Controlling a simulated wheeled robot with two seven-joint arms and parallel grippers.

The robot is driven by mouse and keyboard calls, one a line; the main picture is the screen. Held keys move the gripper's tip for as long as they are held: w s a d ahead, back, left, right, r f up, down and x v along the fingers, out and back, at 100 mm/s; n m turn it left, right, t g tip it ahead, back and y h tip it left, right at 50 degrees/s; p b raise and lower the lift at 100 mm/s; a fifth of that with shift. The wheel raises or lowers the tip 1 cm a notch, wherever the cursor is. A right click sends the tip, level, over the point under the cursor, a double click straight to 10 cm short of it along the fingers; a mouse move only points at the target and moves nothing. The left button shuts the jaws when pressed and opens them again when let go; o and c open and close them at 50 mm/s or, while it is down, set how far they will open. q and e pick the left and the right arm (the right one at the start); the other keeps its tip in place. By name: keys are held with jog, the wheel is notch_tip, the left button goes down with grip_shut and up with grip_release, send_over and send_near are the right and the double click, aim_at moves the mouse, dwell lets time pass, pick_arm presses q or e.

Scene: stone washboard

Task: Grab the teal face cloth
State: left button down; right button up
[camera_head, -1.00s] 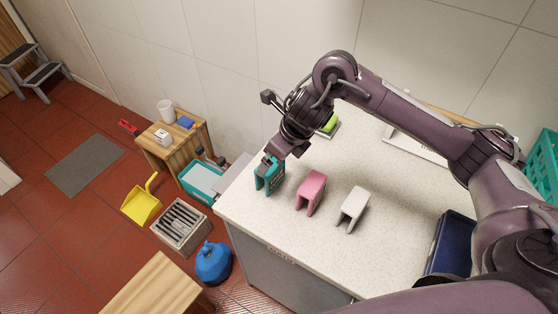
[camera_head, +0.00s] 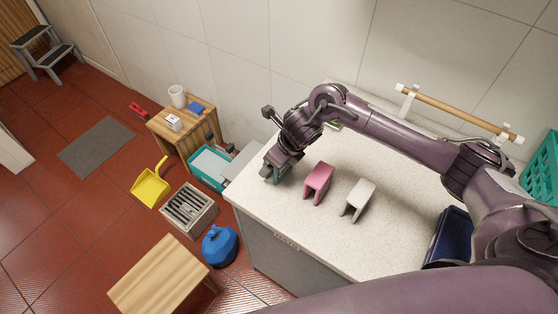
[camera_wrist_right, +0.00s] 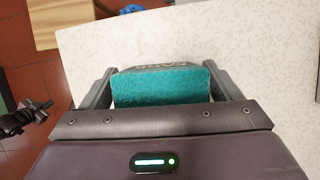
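The teal face cloth (camera_head: 277,176) stands near the left corner of the pale stone counter (camera_head: 300,235). In the head view it is mostly hidden by my right gripper (camera_head: 272,168), which is down over it. In the right wrist view the teal cloth (camera_wrist_right: 160,88) fills most of the space between the two spread fingers of my right gripper (camera_wrist_right: 163,88). The fingers stand at either end of it. I see no clear squeeze on the cloth. My left gripper is not in view.
A pink cloth (camera_head: 318,181) and a white cloth (camera_head: 358,198) stand in a row to the right on the counter. A dark blue tray (camera_head: 450,237) and a teal basket (camera_head: 541,172) are at the right. A wooden rail (camera_head: 460,110) is on the wall. The counter front is clear.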

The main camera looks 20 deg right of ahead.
jog(key=c, duration=0.7)
